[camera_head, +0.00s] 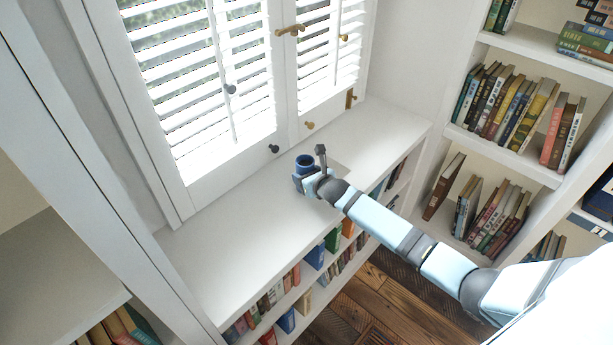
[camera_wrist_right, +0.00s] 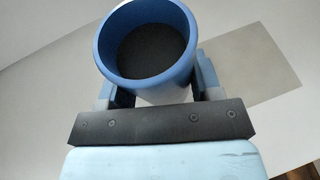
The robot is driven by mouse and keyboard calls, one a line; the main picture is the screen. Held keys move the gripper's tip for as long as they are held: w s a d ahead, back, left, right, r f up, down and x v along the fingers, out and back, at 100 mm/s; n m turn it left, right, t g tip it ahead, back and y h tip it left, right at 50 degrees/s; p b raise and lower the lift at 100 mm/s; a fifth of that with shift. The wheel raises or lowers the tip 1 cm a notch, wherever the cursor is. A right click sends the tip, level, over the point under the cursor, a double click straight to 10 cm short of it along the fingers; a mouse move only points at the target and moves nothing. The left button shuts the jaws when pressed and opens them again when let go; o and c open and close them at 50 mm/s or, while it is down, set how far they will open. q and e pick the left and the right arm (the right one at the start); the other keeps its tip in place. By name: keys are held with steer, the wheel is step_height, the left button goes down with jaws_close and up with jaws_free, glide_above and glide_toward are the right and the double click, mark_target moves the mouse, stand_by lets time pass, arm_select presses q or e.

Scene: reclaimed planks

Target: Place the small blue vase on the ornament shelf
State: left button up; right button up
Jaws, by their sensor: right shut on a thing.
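The small blue vase (camera_head: 305,161) is at my right gripper (camera_head: 306,176), above or on the white window ledge (camera_head: 235,215). In the right wrist view the vase (camera_wrist_right: 188,45) stands between the two fingers of my right gripper (camera_wrist_right: 155,82), its round dark opening towards the camera. The fingers are shut on its sides. The vase's base is hidden, so I cannot tell whether it touches the ledge. My left gripper is not in view. I cannot tell which surface is the ornament shelf.
White shutters (camera_head: 215,80) with knobs stand behind the ledge. Books fill the shelves below its front edge. A tall bookcase (camera_head: 520,150) with several books stands at the right. The ledge is bare to the left of the gripper. A grey patch (camera_wrist_right: 247,62) lies on the pale surface.

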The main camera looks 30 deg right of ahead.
steer(key=o, duration=0.6)
steer(key=shift+f, duration=0.1)
steer(key=shift+c, duration=0.2)
steer(key=o, duration=0.4)
steer(key=shift+o, duration=0.2)
